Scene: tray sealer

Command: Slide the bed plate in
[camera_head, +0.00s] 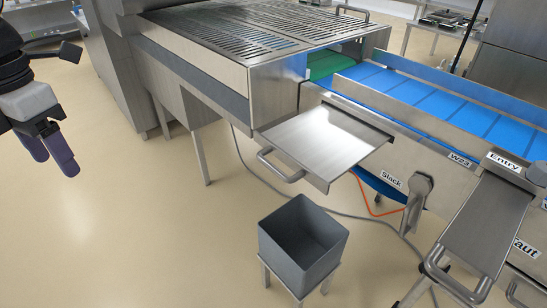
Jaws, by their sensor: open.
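The bed plate (322,143) is a flat shiny metal plate sticking out from the side of the tray sealer (200,62), below its slotted top. Its bar handle (281,167) is on the near left edge. My gripper (50,153) is at the far left, fingers pointing down, with a dark body and purple-grey fingertips. It is open and empty, well to the left of the plate and touching nothing. The inner end of the plate is hidden under the machine housing.
A grey open bin (302,243) on a small stand is below the plate. A conveyor with a blue belt (430,97) runs right. A crank labelled Slack (418,187) and an Entry plate (488,225) are at the right. An orange tube and grey cable hang below. The left floor is clear.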

